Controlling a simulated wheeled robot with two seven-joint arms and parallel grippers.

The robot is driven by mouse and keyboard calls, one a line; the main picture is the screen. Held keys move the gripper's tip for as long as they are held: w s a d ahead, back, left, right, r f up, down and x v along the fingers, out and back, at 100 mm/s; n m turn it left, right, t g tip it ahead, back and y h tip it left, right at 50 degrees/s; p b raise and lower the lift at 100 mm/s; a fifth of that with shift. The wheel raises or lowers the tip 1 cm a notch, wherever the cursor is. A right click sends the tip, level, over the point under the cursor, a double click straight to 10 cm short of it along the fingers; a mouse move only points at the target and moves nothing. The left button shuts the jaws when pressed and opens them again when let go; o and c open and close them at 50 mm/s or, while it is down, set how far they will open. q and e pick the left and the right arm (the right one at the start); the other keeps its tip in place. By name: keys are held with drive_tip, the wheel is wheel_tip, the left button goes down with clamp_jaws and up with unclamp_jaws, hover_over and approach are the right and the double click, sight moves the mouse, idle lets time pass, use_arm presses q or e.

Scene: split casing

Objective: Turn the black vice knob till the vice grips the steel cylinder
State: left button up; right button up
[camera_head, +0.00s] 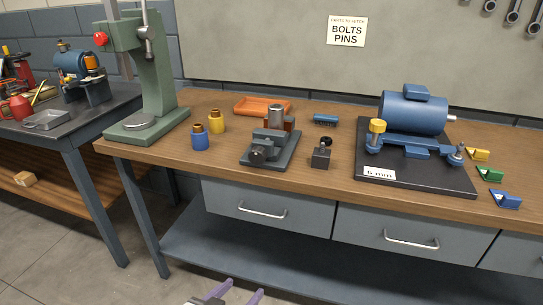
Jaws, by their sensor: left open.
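A small grey vice (283,155) stands on the wooden bench, left of centre. The dark round vice knob (256,156) is on its front, facing me. My right gripper is not in view.
Blue (200,138) and yellow (216,121) bottles stand left of the vice, beside a green press (152,70). A dark block with a ball top (321,154) stands close right. An orange tray (263,105) lies behind. A blue motor (411,111) sits further right.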

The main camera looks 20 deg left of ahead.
use_arm(q)
drive_tip(key=w+a+r+n+t, duration=0.1)
drive_tip(key=w+a+r+t, duration=0.15)
drive_tip(key=w+r, duration=0.8)
drive_tip(key=n+t+y, duration=0.1)
drive_tip(key=t, duration=0.2)
approach(256, 159)
drive_tip(key=w, duration=0.9)
drive_tip(key=shift+w+d+b, duration=0.2)
drive_tip(key=shift+d+b, duration=0.1)
drive_tip(key=shift+w, duration=0.55)
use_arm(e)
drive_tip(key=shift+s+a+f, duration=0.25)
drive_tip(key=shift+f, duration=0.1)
use_arm(q)
drive_tip(key=c, duration=1.1)
drive_tip(key=shift+o, duration=0.2)
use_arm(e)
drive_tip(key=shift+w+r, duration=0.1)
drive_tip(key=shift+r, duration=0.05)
